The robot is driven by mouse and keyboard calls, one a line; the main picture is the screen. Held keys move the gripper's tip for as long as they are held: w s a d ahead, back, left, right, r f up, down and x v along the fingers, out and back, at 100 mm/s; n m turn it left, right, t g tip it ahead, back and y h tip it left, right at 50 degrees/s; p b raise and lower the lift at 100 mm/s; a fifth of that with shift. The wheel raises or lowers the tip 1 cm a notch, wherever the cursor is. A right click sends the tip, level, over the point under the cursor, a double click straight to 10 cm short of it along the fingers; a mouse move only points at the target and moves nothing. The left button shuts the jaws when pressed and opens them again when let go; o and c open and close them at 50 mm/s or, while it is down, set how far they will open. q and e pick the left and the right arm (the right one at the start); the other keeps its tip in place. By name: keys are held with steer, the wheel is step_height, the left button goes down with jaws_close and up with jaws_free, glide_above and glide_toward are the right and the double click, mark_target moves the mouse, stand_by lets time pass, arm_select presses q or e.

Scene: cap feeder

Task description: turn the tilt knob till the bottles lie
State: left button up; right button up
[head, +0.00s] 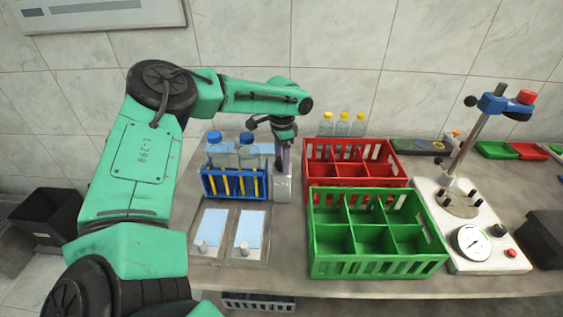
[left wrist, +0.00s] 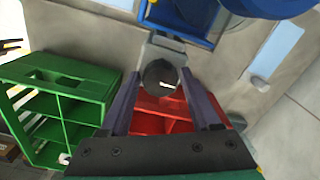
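Two clear bottles with blue caps (head: 246,154) stand upright in a blue rack (head: 235,187) left of the table's middle. A grey block (head: 283,187) adjoins the rack's right side. The round dark knob (left wrist: 160,76) on the grey block shows in the left wrist view. My left gripper (left wrist: 161,82) is open, with one finger on each side of the knob and a slight gap showing; contact is hard to judge. In the head view my left gripper (head: 284,160) points down over the grey block and hides the knob. My right gripper is not in view.
A green crate (head: 375,271) and a red crate (head: 398,172) stand right of the grey block. Clear bottles with yellow caps (head: 342,122) stand behind the red crate. Two pale blue pads (head: 250,229) lie in front of the rack. A gauge device (head: 473,241) stands far right.

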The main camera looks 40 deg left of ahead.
arm_select(q)
jaws_close()
steer(key=m, duration=0.4)
steer(key=shift+m, duration=0.3)
steer(key=m, duration=0.5)
steer(key=shift+o, duration=2.1)
jaws_free()
